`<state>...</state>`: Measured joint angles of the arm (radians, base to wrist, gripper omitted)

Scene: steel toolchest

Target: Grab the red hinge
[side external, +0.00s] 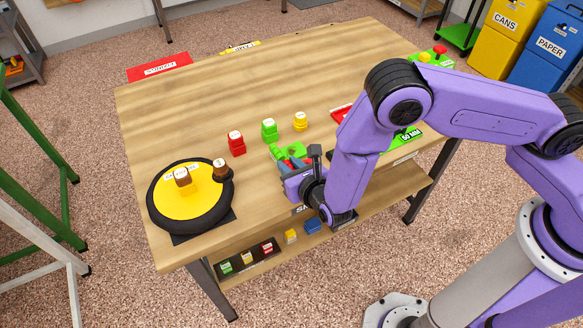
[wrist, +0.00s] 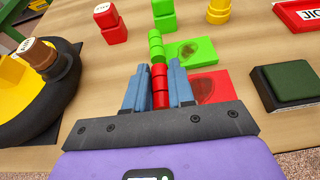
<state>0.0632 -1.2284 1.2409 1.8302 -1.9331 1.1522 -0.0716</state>
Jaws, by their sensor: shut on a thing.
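The red hinge (wrist: 160,85) is a small stack of red barrel-like knuckles between my fingers in the wrist view. My gripper (wrist: 157,68) is shut on it, with one blue-grey finger on each side. In the side view my gripper (side external: 298,161) is low over the near part of the table, and the fingers partly hide the hinge. A green hinge-like piece (wrist: 156,45) lies just beyond the red one, in line with it; I cannot tell whether they touch. A red square (wrist: 212,87) and a green square (wrist: 198,52) lie to the right of the fingers.
A yellow turntable with a black rim (side external: 155,215) stands at the left, with brown-topped pieces on it. Red (side external: 236,143), green (side external: 269,130) and yellow (side external: 300,121) block stacks stand behind my gripper. A dark green pad (wrist: 290,82) is at right. The table's far middle is clear.

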